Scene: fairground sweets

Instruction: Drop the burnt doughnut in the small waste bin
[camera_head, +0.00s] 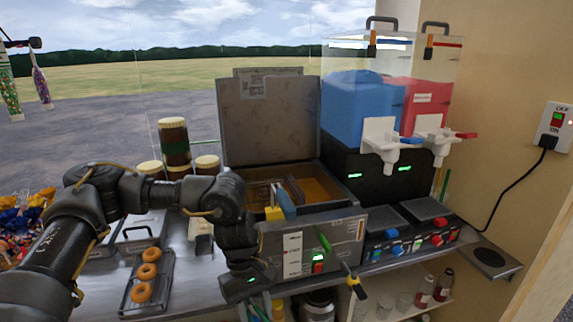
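Three golden ring doughnuts lie in a row on a dark wire rack (165,277) on the counter: a far one (149,254), a middle one (147,271) and a near one (141,294). None looks clearly burnt. I cannot make out a burnt doughnut elsewhere. My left arm comes in from the left and bends down in front of the fryer (292,257). My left gripper (252,284) points down at the counter's front edge, right of the rack; its fingers are not clear. My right gripper is out of view. I cannot identify the small waste bin.
The fryer's lid (268,118) stands open behind its oil well. A slush machine (375,150) with blue and red tanks stands to its right. Brown jars (174,142) stand behind my arm. A round metal pot (318,305) and bottles (443,284) sit below the counter.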

